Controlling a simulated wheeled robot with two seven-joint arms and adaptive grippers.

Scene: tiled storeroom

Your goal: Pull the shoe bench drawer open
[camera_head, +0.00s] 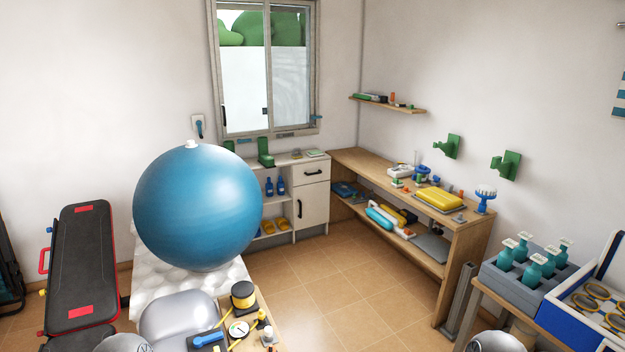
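The white shoe bench (311,196) stands at the back wall under the window, left of the corner. Its drawer (310,171) is at the upper right of the bench, looks shut, and has a dark handle (313,173). Below it is a door with a dark upright handle (300,208). Open shelves on its left hold blue bottles (275,187) and yellow shoe-like items (275,226). The big blue ball hides the bench's left part. Neither gripper is in view; only rounded grey parts, likely of my arms, show at the bottom edge.
A blue ball (198,210) rests on a white bumpy surface at left front, near a weight bench (76,260). A wooden workbench (455,232) with tools lines the right wall. Grey and blue crates (520,288) stand at right front. The tiled floor (330,280) between is clear.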

